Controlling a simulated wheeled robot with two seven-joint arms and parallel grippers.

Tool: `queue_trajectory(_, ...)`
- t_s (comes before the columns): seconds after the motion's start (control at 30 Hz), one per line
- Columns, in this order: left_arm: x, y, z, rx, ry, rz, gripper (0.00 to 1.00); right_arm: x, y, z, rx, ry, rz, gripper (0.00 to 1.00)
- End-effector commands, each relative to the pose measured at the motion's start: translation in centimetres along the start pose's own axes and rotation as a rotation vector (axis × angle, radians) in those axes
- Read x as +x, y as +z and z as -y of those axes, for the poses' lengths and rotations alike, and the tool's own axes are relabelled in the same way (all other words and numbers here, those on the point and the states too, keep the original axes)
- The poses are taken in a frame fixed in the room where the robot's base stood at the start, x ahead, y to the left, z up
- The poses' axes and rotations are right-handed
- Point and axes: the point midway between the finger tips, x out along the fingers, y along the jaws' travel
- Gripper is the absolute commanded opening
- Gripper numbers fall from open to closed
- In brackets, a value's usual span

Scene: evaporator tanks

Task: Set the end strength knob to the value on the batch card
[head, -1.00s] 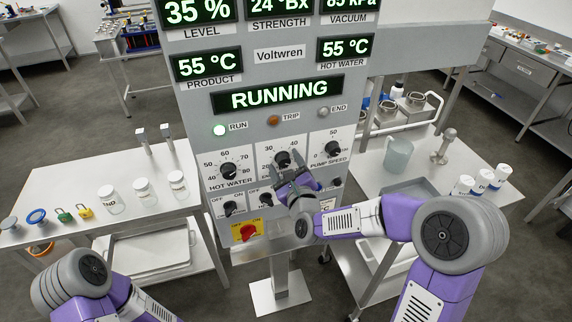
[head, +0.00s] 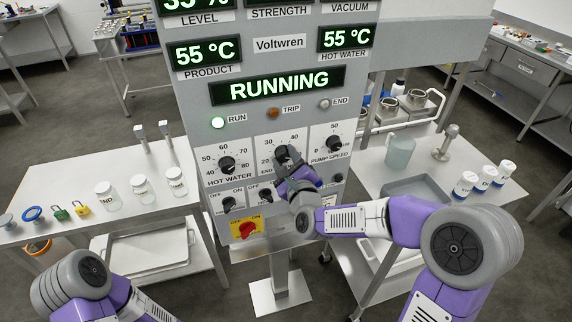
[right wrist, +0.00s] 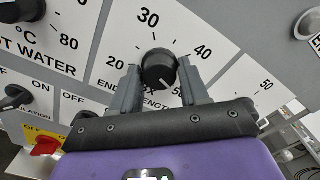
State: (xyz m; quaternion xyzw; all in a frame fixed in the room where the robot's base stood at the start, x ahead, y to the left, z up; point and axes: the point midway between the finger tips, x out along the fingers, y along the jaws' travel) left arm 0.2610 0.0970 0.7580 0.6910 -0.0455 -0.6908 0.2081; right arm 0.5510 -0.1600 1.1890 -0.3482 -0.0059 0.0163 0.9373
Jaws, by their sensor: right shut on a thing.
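The end strength knob (right wrist: 158,68) is black and round, on a white dial marked 20, 30, 40 and beyond in the right wrist view. A short white mark shows on its lower right face; I cannot tell which value it points to. My right gripper (right wrist: 160,84) is shut on the knob, with one grey finger on each side. In the head view the knob (head: 281,153) is partly hidden by the right gripper (head: 290,163). I see no readable batch card. My left arm shows at the lower left, its gripper out of view.
The hot water knob (head: 227,164) and pump speed knob (head: 333,143) flank the dial. Below are small on/off switches and a red switch (head: 246,231) on yellow. The display (head: 279,86) reads RUNNING. Side tables hold jars (head: 108,196) and a jug (head: 398,152).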

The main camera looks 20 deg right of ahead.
Motion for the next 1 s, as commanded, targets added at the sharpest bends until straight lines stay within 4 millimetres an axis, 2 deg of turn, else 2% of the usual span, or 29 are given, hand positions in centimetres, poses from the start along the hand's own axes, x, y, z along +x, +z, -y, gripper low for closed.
queue_trajectory(0.03, 1.1, 0.0, 0.4, 0.0, 0.0, 0.0, 0.43, 0.0, -0.3, -0.2, -0.038, -0.003, 0.003, 0.14)
queue_trajectory(0.4, 4.8, -0.2, 1.8, 0.0, 0.0, 0.0, 0.43, 0.0, -0.2, -0.1, -0.385, -0.004, 0.002, 0.14)
queue_trajectory(0.7, 6.8, -0.3, 2.6, 0.0, 0.0, 0.0, 0.43, 0.0, -0.1, 0.0, -0.669, -0.002, 0.001, 0.14)
queue_trajectory(1.0, 8.0, -0.3, 3.0, 0.0, 0.0, 0.0, 0.43, 0.0, 0.0, 0.1, -0.954, -0.002, 0.0, 0.14)
